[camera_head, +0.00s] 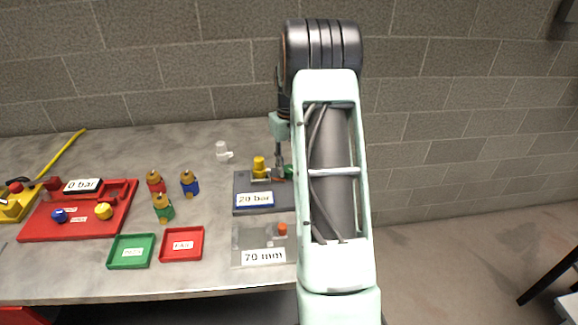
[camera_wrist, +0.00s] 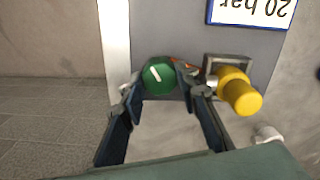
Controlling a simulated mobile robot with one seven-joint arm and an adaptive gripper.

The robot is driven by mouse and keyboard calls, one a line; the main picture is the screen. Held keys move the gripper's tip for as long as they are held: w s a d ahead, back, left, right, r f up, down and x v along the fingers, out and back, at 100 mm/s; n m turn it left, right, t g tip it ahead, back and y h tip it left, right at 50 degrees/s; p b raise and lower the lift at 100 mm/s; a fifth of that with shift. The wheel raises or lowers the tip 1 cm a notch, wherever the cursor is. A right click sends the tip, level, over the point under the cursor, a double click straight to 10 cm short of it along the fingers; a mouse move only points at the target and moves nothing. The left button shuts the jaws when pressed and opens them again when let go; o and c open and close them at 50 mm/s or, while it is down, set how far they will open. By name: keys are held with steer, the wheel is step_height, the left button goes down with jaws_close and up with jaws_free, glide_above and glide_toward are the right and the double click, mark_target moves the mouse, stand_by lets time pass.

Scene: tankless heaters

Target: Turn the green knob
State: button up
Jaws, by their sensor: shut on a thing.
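The green knob (camera_wrist: 158,77) is round, with a white line on its top. It sits on a grey board (camera_wrist: 178,30) labelled "20 bar". My gripper (camera_wrist: 162,88) is shut on the knob, with one finger at each side of it, in the wrist view. In the head view, only a small green part of the knob (camera_head: 289,171) shows, at the right end of the grey board (camera_head: 262,206), beside my arm. My arm hides the rest there.
A yellow fitting (camera_wrist: 238,90) stands close beside the right finger. A clear "70 mm" board (camera_head: 250,238), green tray (camera_head: 131,251), red tray (camera_head: 182,244) and red "0 bar" board (camera_head: 90,224) lie on the table. Several brass-topped valves (camera_head: 160,205) stand near the middle.

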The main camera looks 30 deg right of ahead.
steer(key=shift+m, duration=1.6)
steer(key=o, duration=1.2)
steer(key=shift+c, duration=0.2)
step_height(320, 180, up, 12)
